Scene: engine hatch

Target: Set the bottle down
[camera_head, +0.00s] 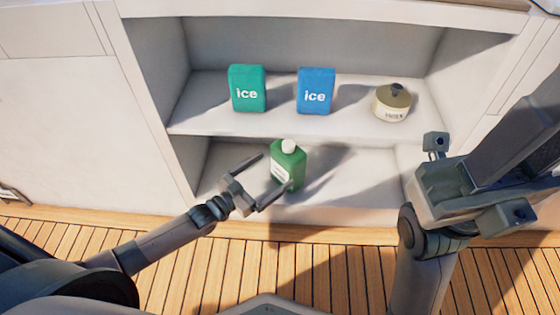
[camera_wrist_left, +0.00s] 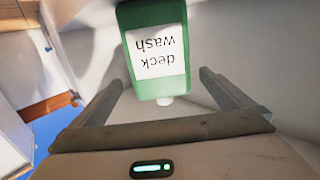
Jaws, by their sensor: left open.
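The green bottle (camera_head: 289,160) with a white cap stands upright on the lower shelf (camera_head: 340,197) of the white cabinet. In the left wrist view the bottle (camera_wrist_left: 155,50) appears upside down, its label reading "deck wash". My left gripper (camera_head: 276,171) is open at the bottle's front left. In the head view one finger is to the left of the bottle and the other crosses in front of its lower part. In the wrist view the bottle shows beyond and between the spread fingers, with gaps on both sides. The bottle's base is partly hidden in the head view.
A green ice pack (camera_head: 247,88), a blue ice pack (camera_head: 315,91) and a round tan jar (camera_head: 392,103) stand on the upper shelf (camera_head: 210,118) above. My right arm (camera_head: 450,195) is in front of the cabinet's right side. The lower shelf right of the bottle looks clear.

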